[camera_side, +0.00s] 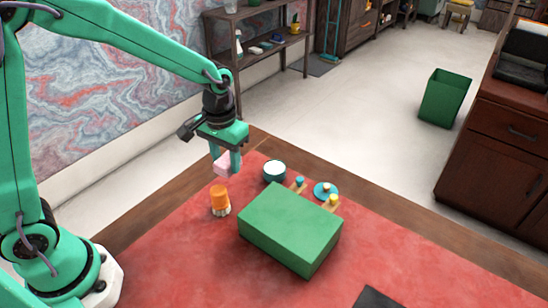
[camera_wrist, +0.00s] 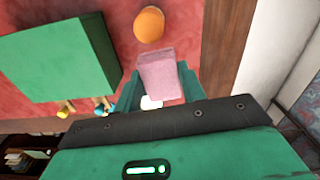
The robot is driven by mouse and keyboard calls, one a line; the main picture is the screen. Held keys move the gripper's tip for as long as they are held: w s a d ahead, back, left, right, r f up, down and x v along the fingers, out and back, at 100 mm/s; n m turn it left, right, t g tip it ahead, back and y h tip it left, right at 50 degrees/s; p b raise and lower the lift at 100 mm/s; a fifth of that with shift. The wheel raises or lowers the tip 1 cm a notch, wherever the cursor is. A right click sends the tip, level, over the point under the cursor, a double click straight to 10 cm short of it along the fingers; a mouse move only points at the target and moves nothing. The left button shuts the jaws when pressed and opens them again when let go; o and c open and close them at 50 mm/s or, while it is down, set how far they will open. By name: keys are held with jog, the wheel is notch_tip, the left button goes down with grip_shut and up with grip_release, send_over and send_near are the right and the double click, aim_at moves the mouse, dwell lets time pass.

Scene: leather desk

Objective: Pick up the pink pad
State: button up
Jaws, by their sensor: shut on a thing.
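The pink pad (camera_side: 226,163) is a small pale pink block between the fingers of my gripper (camera_side: 237,166) in the side view. My gripper is shut on it and holds it in the air above the far left part of the desk. In the wrist view the pink pad (camera_wrist: 160,74) sticks out between the green fingertips (camera_wrist: 158,92), and they cover its near end.
A large green box (camera_side: 290,228) stands on the red leather desk (camera_side: 400,240). An orange-topped container (camera_side: 219,199) stands close below the pad. A round teal-rimmed container (camera_side: 274,171), a blue disc (camera_side: 325,190) and small pegs lie behind the box. The front right desk is mostly clear.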

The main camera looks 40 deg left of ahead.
jog(key=shift+s+d+r, duration=0.25)
jog(key=shift+d+r, duration=0.05)
jog(key=shift+d, duration=0.15)
jog(key=shift+s+d+r, duration=0.2)
jog(key=shift+d+r, duration=0.05)
jog(key=shift+d, duration=0.15)
jog(key=shift+o, duration=1.3)
jog(key=shift+c, duration=0.9)
jog(key=shift+w, duration=0.1)
jog(key=w+d, duration=0.2)
jog(key=w, duration=1.1)
jog(key=shift+w+d+f, duration=0.15)
jog(key=shift+f, duration=0.2)
jog(key=shift+f, duration=0.15)
